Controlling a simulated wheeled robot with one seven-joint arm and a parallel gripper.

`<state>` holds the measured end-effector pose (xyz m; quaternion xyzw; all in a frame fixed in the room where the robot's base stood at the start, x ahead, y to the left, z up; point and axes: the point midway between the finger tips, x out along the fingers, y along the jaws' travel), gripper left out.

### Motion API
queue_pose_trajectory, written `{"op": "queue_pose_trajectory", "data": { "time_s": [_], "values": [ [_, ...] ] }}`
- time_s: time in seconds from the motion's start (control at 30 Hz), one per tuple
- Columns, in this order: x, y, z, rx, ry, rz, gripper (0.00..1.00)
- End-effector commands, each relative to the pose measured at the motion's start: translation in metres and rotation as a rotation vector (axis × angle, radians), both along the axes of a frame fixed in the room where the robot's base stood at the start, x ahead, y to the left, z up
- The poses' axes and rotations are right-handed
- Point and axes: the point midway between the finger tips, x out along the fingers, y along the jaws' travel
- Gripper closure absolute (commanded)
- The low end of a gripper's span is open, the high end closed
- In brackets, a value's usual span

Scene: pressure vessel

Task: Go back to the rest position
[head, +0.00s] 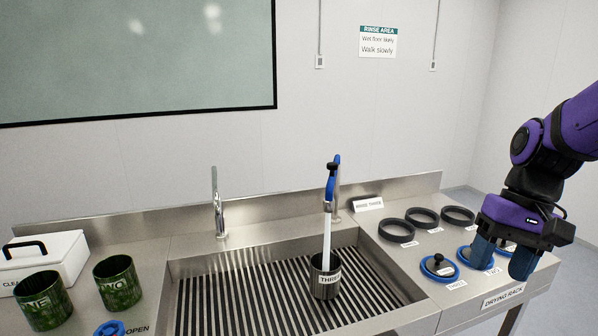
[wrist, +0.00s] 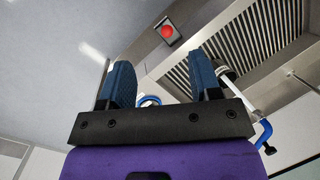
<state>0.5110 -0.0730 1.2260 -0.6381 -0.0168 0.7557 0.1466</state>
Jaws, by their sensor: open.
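My gripper (head: 503,254) is at the right of the head view, over the right end of the steel counter, above the blue-rimmed lids. Its blue fingers are apart with nothing between them. In the wrist view the two fingers (wrist: 163,85) stand apart, with part of a blue ring seen beyond the gap. A dark cup labelled with "THR" (head: 325,284) stands in the sink under a blue-handled spray tap (head: 331,183). A pale column runs from the spray head down into the cup.
Black rings (head: 422,218) and blue-rimmed lids (head: 440,267) lie on the drying rack side, close to my gripper. Two green cups (head: 118,283) and a white box (head: 45,262) stand at the left. A chrome faucet (head: 216,203) rises behind the slatted sink (head: 250,300).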

Motion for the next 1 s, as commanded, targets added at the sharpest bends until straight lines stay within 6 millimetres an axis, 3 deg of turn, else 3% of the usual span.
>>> {"op": "queue_pose_trajectory", "data": {
  "time_s": [0.5,0.73,1.0],
  "values": [
    [-0.06,0.006,0.071,-0.219,-0.463,0.104,0.42],
    [-0.078,0.005,0.087,-0.261,-0.598,0.123,0.42],
    [-0.081,0.004,0.09,-0.27,-0.627,0.127,0.42]
  ]
}}
